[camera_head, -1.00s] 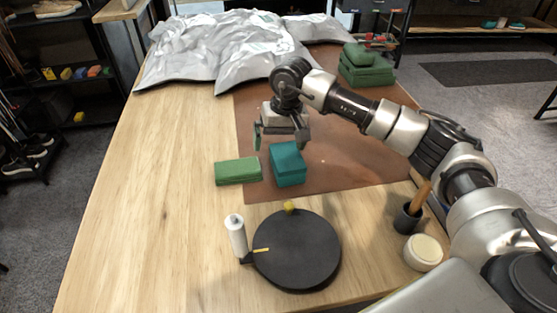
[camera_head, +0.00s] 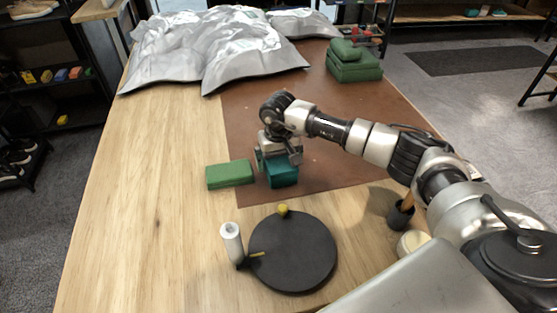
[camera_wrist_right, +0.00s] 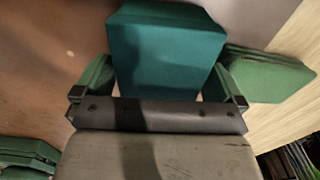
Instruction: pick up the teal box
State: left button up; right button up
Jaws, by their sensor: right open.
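The teal box (camera_head: 283,175) sits on the brown mat, right of a green box. My right gripper (camera_head: 277,163) is low over it, its fingers down around the box's far part. In the right wrist view the teal box (camera_wrist_right: 165,55) lies between the two green-padded fingers of my right gripper (camera_wrist_right: 158,85), one on each side. The fingers are open, and small gaps seem to show beside the box. My left gripper is in neither view.
The green box (camera_head: 230,174) lies close left of the teal box, at the edge of the brown mat (camera_head: 340,165). A black turntable (camera_head: 293,252) and a white roller (camera_head: 231,242) stand in front.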

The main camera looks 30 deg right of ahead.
jog(key=shift+f, duration=0.7)
jog(key=shift+r, duration=0.1)
jog(key=c, duration=0.9)
jog(key=shift+c, duration=0.2)
